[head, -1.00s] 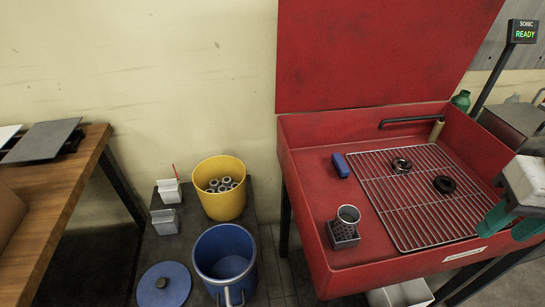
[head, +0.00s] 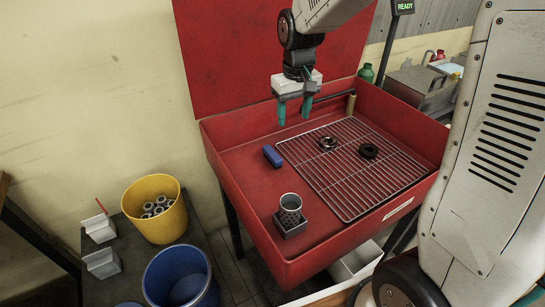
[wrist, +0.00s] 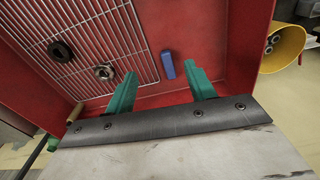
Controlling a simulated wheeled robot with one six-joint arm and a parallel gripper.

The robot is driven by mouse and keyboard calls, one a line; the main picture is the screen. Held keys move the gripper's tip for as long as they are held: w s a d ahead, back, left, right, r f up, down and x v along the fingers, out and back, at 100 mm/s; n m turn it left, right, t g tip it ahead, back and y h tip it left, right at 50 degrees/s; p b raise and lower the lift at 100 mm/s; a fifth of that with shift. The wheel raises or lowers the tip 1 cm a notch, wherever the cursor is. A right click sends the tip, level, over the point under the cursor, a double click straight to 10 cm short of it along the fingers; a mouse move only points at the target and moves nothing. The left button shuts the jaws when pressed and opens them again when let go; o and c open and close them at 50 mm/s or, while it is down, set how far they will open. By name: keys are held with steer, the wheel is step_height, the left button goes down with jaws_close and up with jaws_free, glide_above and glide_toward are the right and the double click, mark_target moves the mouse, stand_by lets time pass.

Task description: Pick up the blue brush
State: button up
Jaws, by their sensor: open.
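The blue brush (head: 272,156) lies on the red floor of the wash basin, just left of the wire rack. It also shows in the wrist view (wrist: 167,66), between and beyond the green fingertips. My gripper (head: 295,112) hangs over the back part of the basin, above and slightly behind the brush, and touches nothing that I can see. Its two green fingers are spread apart and empty, and they also show in the wrist view (wrist: 163,78).
The red basin (head: 240,193) holds a wire rack (head: 345,180) with a shiny ring (head: 328,142) and a dark ring (head: 368,151). A raised red lid (head: 225,80) stands behind. Yellow (head: 170,222) and blue (head: 162,285) buckets are at left.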

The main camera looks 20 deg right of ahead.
glide_toward(272, 152)
steer(key=shift+s+d+f+n, duration=0.3)
steer(key=shift+s+d+f, duration=0.25)
steer(key=shift+s, duration=0.1)
steer(key=f, duration=0.3)
steer(key=w+f, duration=0.1)
steer(key=f, duration=0.2)
steer(key=a+f, duration=0.1)
steer(key=f, duration=0.2)
steer(key=shift+w, duration=0.25)
steer(key=c, duration=1.1)
